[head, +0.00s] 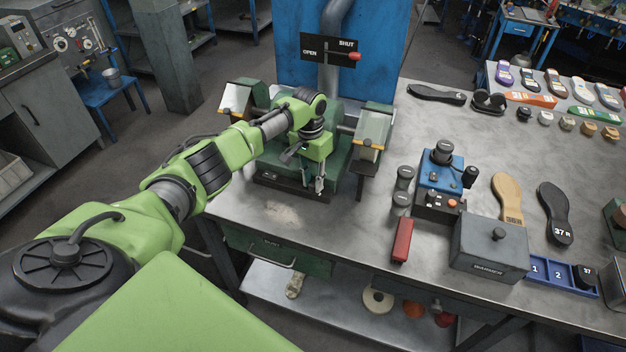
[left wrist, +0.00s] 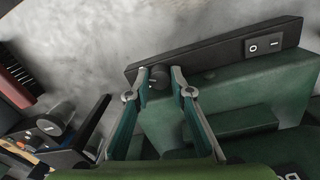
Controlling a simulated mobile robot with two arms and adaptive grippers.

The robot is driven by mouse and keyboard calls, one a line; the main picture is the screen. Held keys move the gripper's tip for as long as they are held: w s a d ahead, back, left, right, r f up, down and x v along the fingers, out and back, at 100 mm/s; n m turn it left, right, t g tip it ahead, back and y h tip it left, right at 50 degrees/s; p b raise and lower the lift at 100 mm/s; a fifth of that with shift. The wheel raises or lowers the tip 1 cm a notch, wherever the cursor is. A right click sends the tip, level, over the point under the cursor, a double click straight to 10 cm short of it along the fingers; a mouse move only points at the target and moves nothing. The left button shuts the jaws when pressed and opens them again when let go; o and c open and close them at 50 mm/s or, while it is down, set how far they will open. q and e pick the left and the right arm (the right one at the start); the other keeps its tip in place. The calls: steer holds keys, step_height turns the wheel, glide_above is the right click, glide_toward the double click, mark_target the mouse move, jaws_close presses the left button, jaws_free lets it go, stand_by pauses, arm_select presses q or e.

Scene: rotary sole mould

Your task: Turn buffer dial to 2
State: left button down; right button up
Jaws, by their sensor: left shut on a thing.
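The green buffer machine (head: 345,172) stands at the table's left end. A black control strip (left wrist: 215,52) runs along its foot, with a white-marked 0/I switch (left wrist: 264,44). A small dark round dial (left wrist: 158,78) sits on the strip, away from the switch. My left gripper (head: 318,188) reaches down to the strip from above. In the left wrist view its fingertips (left wrist: 160,73) are shut on the dial, one on each side. The dial's number marks cannot be read, so its setting cannot be told. My right gripper is not in view.
A blue device (head: 441,168) with black knobs stands right of the machine, near a red-handled brush (head: 402,240) and a grey lidded box (head: 490,247). Soles (head: 508,198) lie farther right. An OPEN/SHUT lever sign (head: 330,50) rises behind the machine. Bare tabletop lies in front.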

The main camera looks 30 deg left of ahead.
arm_select(q)
steer(key=shift+m, duration=0.4)
steer(key=c, duration=1.8)
jaws_free()
steer(key=shift+r, duration=0.1)
